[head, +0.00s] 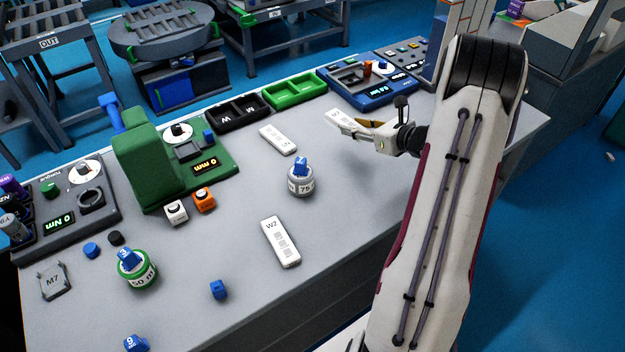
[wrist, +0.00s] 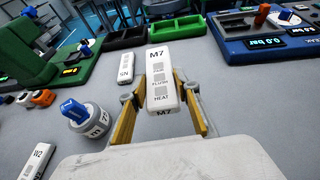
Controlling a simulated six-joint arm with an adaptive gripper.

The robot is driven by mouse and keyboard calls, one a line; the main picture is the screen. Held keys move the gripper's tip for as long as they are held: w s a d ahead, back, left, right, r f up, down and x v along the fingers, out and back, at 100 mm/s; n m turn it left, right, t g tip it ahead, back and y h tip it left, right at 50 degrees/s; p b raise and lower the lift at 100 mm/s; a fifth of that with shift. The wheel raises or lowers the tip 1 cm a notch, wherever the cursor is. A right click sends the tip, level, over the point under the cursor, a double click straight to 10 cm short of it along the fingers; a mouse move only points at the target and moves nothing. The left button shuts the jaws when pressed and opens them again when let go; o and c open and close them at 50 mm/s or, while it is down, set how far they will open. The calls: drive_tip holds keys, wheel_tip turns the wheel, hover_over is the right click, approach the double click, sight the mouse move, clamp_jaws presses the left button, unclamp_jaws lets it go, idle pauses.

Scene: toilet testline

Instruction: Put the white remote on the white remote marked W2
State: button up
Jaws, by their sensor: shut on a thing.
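My gripper (head: 356,128) is at the far right part of the bench, shut on a white remote (head: 341,118). In the wrist view, the held remote (wrist: 160,62) reads M7, with FLUSH and HEAT keys, and sits between the yellow fingers of my gripper (wrist: 168,100). The white remote marked W2 (head: 280,242) lies on the bench at front centre, apart from my gripper. It shows at the lower left of the wrist view (wrist: 37,160).
A grey-white jar with a blue knob (head: 300,180) stands between the W2 remote and the third remote. A green press (head: 150,160), orange block (head: 204,199) and white block (head: 176,212) are to the left. Black (head: 238,113) and green (head: 296,90) trays line the back. A small blue block (head: 219,290) lies in front.

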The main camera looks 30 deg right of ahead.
drive_tip(key=r, duration=0.7)
drive_tip(key=shift+a, duration=0.3)
drive_tip(key=s+a+n+g+y, duration=0.35)
drive_tip(key=a+n+y, duration=0.3)
drive_tip(key=a, duration=0.95)
drive_tip(key=n+g+y, duration=0.5)
drive_tip(key=n, duration=0.1)
hover_over(280, 240)
drive_tip(key=s+d, duration=0.1)
drive_tip(key=d, duration=0.3)
drive_tip(key=shift+t, duration=0.25)
drive_tip(key=shift+a+f, duration=0.2)
drive_tip(key=shift+f, duration=2.35)
drive_tip(key=shift+f, duration=0.1)
drive_tip(key=shift+f, duration=2.85)
drive_tip(key=shift+h, duration=0.25)
drive_tip(key=shift+f, duration=2.05)
drive_tip(key=shift+f, duration=0.15)
